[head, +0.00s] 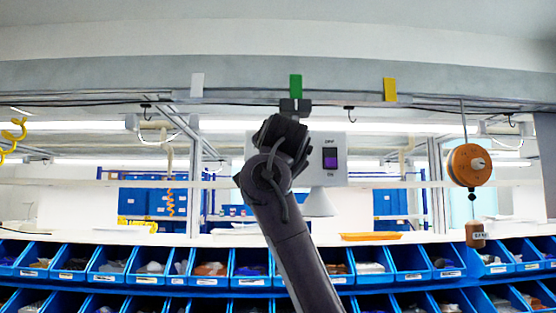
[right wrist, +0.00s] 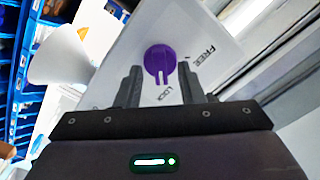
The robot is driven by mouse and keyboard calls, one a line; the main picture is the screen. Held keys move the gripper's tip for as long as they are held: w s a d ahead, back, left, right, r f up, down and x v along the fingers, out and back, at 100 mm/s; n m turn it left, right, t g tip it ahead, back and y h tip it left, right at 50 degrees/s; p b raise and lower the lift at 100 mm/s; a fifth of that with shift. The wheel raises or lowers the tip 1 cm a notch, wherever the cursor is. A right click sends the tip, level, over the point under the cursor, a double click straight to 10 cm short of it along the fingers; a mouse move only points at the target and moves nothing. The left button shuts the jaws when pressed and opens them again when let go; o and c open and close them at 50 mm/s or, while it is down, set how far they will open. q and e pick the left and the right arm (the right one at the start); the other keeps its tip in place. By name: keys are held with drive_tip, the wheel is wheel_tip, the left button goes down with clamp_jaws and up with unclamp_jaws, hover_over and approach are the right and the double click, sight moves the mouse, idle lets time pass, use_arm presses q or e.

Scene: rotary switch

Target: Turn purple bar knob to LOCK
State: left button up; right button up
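The purple bar knob (right wrist: 160,62) sits on the white face of a box, with the printed words FREE and LOCK beside it. In the right wrist view, one end of its bar points down in the picture, close to the word LOCK; its exact setting is hard to tell. My right gripper (right wrist: 158,74) is open, with one finger on each side of the knob and gaps between. In the head view my right arm and gripper (head: 277,150) cover the left part of the white box (head: 320,176) and hide the knob. My left gripper is not in view.
A purple rocker switch (head: 330,158) marked OFF and ON is on the box's right part. A white cone (head: 318,204) projects below it. An orange reel (head: 469,165) hangs at the right. Blue bins (head: 249,281) line the front below.

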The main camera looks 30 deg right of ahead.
drive_tip(key=shift+s, duration=0.1)
drive_tip(key=b+v, duration=0.5)
drive_tip(key=v, duration=0.2)
drive_tip(key=shift+s+a, duration=0.25)
idle(0.4)
